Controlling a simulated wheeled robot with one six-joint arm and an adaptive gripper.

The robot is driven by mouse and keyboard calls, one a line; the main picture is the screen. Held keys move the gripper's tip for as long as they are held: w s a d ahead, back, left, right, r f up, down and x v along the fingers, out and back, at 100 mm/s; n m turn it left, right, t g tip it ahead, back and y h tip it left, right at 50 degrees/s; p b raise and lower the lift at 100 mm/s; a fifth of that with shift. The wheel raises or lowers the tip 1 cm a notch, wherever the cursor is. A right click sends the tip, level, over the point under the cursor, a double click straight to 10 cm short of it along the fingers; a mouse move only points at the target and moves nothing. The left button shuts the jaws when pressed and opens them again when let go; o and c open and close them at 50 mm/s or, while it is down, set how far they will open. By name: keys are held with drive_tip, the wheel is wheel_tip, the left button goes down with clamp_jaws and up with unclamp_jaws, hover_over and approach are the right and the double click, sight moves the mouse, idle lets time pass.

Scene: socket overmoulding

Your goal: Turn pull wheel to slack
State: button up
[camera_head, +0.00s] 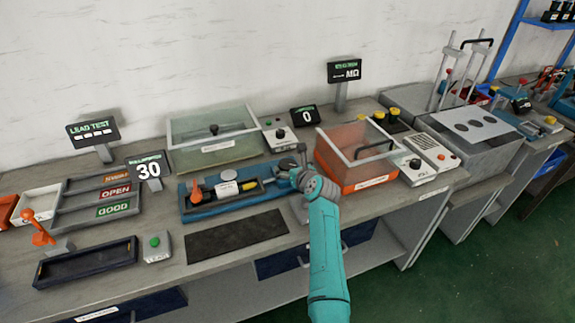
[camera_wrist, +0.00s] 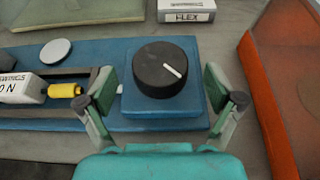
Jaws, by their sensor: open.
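The pull wheel looks to be the round black knob (camera_wrist: 165,68) with a white pointer line, on a raised blue block at the right end of the blue fixture (camera_wrist: 130,118). In the wrist view the pointer slants toward the lower right. My gripper (camera_wrist: 164,103) is open, its two fingers to the left and right of the knob, with nothing between them gripped. In the head view my gripper (camera_head: 287,176) is over the right end of the blue fixture (camera_head: 205,211), and my wrist hides the knob there.
An orange bin (camera_head: 345,181) stands close to the right. A yellow piece (camera_wrist: 66,90) and a white labelled block (camera_wrist: 20,87) lie left of the knob. A white box marked FLEX (camera_wrist: 186,10) is behind it. A dark mat (camera_head: 236,236) lies in front of the fixture.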

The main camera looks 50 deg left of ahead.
sight(289, 165)
drive_tip(key=shift+x, duration=1.7)
drive_tip(key=c, duration=1.1)
